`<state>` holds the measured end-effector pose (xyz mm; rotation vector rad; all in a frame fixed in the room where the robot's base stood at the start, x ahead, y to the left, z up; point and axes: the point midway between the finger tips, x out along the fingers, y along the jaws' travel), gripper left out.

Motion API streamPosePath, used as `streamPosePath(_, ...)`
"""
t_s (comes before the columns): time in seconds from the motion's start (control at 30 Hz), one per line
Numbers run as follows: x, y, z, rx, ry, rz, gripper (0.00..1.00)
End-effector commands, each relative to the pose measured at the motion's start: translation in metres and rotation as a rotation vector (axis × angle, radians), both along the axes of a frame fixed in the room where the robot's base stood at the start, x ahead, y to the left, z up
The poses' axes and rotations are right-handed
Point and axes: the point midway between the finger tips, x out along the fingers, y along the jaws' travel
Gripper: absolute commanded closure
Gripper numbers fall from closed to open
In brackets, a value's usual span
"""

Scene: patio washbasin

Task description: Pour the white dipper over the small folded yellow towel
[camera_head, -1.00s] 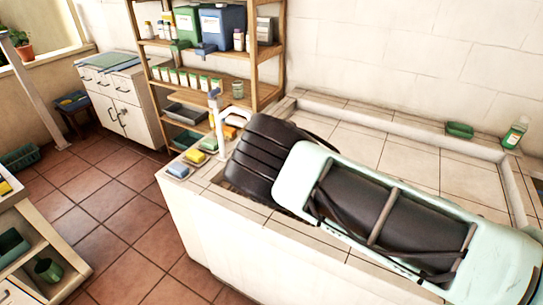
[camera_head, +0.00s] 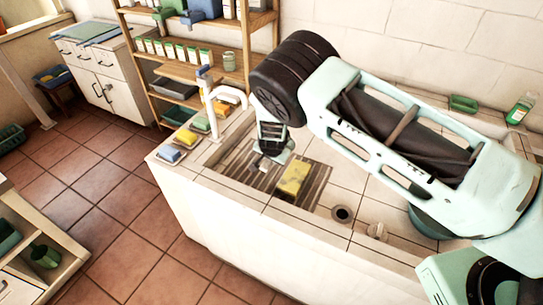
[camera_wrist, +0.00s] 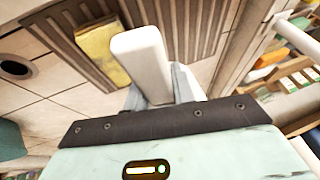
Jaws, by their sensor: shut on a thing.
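The small folded yellow towel (camera_head: 293,178) lies on a brown slatted rack (camera_head: 318,186) in the tiled basin. In the wrist view the towel (camera_wrist: 102,50) is just left of a long white piece. I take this piece for the white dipper's handle (camera_wrist: 143,62). My gripper (camera_wrist: 160,92) is shut on it. In the head view my gripper (camera_head: 266,161) points down over the rack, left of the towel. The dipper's bowl cannot be made out, so I cannot tell its tilt or contents.
A white tap (camera_head: 212,105) and several sponges (camera_head: 186,137) are at the basin's left end. A drain hole (camera_head: 342,213) and a small white object (camera_head: 377,231) are to the right. A green dish (camera_head: 463,103) and a bottle (camera_head: 520,108) stand on the back ledge.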

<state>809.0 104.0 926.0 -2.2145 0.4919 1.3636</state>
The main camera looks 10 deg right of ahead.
Motion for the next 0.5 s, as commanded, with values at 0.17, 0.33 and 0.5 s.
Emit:
streamPosePath(0.17,0.0007,-0.0021,-0.0092,0.028,-0.016,-0.004,1.00)
streamPosePath(0.33,0.0014,-0.0013,-0.0107,0.056,-0.036,-0.003,1.00)
streamPosePath(0.5,0.0020,0.0006,-0.0109,0.082,-0.057,0.000,1.00)
